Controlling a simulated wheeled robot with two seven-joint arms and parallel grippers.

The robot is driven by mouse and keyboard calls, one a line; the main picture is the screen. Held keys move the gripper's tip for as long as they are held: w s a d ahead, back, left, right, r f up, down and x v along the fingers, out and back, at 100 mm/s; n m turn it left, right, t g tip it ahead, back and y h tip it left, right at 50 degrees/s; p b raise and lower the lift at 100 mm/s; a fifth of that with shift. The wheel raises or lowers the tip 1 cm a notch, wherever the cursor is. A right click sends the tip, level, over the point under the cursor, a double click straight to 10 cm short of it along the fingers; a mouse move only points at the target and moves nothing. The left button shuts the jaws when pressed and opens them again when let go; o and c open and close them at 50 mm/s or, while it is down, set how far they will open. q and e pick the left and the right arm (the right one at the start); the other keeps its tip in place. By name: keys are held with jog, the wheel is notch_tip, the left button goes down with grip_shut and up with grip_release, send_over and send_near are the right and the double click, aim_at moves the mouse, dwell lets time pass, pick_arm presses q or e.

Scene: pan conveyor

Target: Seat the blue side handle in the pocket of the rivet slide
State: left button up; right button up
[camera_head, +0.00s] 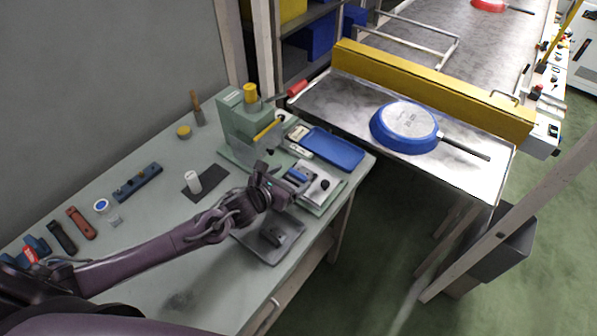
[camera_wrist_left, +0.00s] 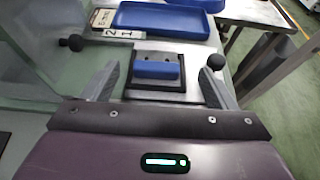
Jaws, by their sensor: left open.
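The blue side handle (camera_head: 298,174) lies on the rivet slide (camera_head: 328,186) at the bench's right end. In the left wrist view the handle (camera_wrist_left: 156,70) lies crosswise on a dark block of the slide (camera_wrist_left: 184,49), with dark spots just beyond it. I cannot tell whether it sits fully down in the pocket. My left gripper (camera_wrist_left: 160,76) is open, one finger on each side of the handle and apart from it. In the head view the left gripper (camera_head: 280,188) is at the slide's near left edge. My right gripper is out of view.
A green press (camera_head: 238,118) stands behind the slide, with a blue tray (camera_head: 332,148) beside it. A dark plate (camera_head: 262,246) lies in front. Several tools lie at the bench's left.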

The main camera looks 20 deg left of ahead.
aim_at(296, 175)
pick_arm(q)
jog(key=x, duration=0.3)
jog(key=shift+w+a+f+p, duration=0.1)
jog(key=shift+w+f+p, duration=0.05)
jog(key=shift+w+p, duration=0.15)
jog(key=shift+w+f, duration=0.1)
jog(key=shift+w, duration=0.05)
jog(key=shift+f, duration=0.1)
jog(key=shift+c, duration=2.3)
jog(key=c, duration=0.7)
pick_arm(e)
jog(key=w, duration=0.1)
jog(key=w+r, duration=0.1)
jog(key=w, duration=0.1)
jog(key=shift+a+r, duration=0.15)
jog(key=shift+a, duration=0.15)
